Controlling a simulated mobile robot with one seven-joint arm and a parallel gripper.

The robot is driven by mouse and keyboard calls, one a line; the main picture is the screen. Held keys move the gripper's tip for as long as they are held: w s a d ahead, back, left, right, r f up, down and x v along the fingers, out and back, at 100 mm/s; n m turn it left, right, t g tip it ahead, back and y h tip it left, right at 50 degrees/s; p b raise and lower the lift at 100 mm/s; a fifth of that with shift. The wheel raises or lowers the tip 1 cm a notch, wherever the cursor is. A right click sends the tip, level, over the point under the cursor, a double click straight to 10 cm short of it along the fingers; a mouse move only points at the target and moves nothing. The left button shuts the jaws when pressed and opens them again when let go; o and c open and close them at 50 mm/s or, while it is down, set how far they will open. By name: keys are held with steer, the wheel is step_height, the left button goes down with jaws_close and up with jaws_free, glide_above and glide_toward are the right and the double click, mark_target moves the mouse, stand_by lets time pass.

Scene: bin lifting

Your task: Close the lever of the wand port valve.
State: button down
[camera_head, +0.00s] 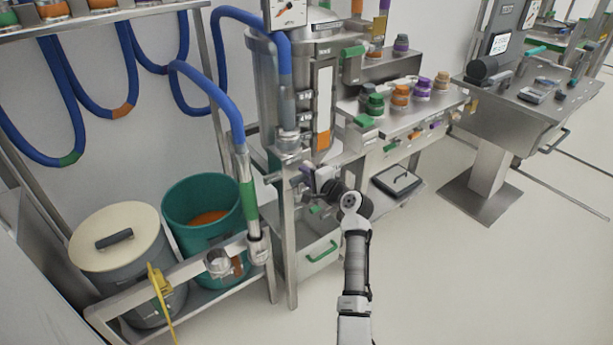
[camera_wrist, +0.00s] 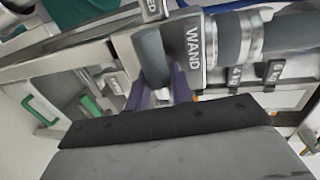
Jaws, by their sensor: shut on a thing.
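The wand port valve (camera_wrist: 207,45) is at the top middle of the wrist view, with a grey tag reading WAND beside a metal pipe. A purple lever (camera_wrist: 181,86) shows just below the tag, close in front of my gripper. My gripper (camera_head: 331,188) reaches the valve area at the front of the steel frame in the head view. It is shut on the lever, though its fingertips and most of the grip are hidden. The dark grey body at the bottom of the wrist view is my own. I cannot tell the lever's exact angle.
A green bin (camera_head: 203,205) and a lidded grey bin (camera_head: 120,255) stand at left. A blue hose (camera_head: 215,85) hangs nearby. A green-handled drawer (camera_head: 318,255) lies below my gripper.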

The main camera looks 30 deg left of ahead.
steer(key=shift+r, duration=0.1)
steer(key=c, duration=1.3)
jaws_free()
steer(key=shift+s+d, duration=0.15)
steer(key=shift+d, duration=0.2)
steer(key=b+v, duration=0.3)
steer(key=v, duration=1)
